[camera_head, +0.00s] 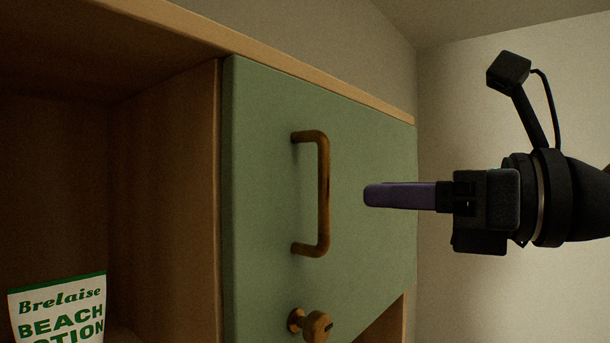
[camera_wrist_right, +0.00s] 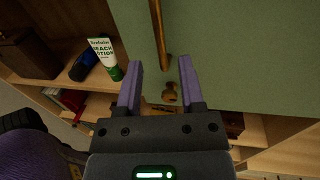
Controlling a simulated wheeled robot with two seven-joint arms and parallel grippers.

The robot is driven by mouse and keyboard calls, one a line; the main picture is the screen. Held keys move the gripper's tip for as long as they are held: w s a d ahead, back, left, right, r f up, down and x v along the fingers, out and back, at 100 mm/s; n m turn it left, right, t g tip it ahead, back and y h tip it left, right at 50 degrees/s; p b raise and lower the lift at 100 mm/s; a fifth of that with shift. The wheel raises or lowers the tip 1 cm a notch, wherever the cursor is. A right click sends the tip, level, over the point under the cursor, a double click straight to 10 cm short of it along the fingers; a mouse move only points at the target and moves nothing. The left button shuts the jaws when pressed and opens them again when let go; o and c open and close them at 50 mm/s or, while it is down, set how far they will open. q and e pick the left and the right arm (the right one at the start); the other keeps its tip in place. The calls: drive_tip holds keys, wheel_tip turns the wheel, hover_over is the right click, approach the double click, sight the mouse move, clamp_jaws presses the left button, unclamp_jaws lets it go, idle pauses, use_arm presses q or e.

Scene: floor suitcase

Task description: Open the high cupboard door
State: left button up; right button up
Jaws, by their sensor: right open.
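The green cupboard door (camera_head: 265,150) is closed in its light wooden frame. A vertical wooden bar handle (camera_head: 323,195) is fixed on it, and a round wooden knob with a key-like slot (camera_head: 315,325) sits below. My right gripper (camera_head: 368,195) is to the right of the handle, pointing left, apart from it. In the right wrist view, the two purple fingers (camera_wrist_right: 161,66) are spread and empty. The handle (camera_wrist_right: 159,35) shows beyond the fingertips, roughly in line with the gap, and the knob (camera_wrist_right: 170,93) shows between the fingers. My left gripper is not in view.
An open wooden compartment (camera_head: 165,190) lies left of the door. A white and green lotion tube (camera_head: 58,310) stands in it; the right wrist view also shows a dark blue item (camera_wrist_right: 84,65) beside it. A bare wall (camera_head: 500,290) is at the right.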

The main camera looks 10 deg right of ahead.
sight(324, 238)
drive_tip(key=p+x, duration=0.2)
drive_tip(key=x, duration=0.4)
drive_tip(key=shift+w+a+r, duration=0.1)
drive_tip(key=shift+w+a, duration=0.2)
clamp_jaws()
idle(0.9)
